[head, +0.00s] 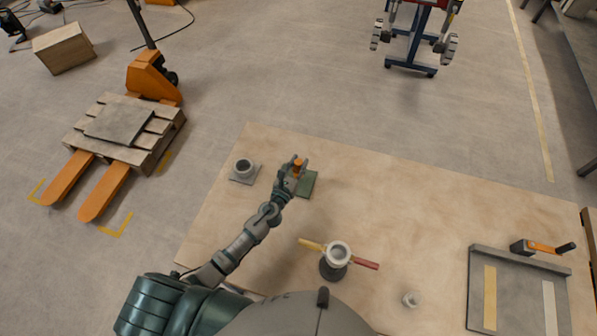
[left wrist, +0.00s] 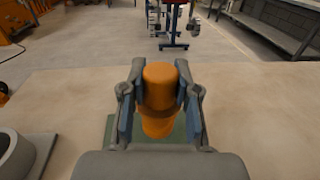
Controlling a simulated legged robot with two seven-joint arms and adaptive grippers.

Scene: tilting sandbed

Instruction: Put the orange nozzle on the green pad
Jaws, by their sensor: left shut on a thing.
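My left gripper (head: 291,172) is shut on the orange nozzle (head: 298,166), which stands roughly upright between the fingers. In the left wrist view the nozzle (left wrist: 160,98) sits between both fingers, with the green pad (left wrist: 182,136) showing behind and below it. In the head view the gripper and nozzle are at the left part of the green pad (head: 307,184). Whether the nozzle's base touches the pad or hangs above it I cannot tell. My right gripper is not in view.
A grey ring on a square plate (head: 244,168) lies left of the pad. Nearer stands a round fitting with yellow and red handles (head: 338,254). The wooden tabletop (head: 430,215) between is clear.

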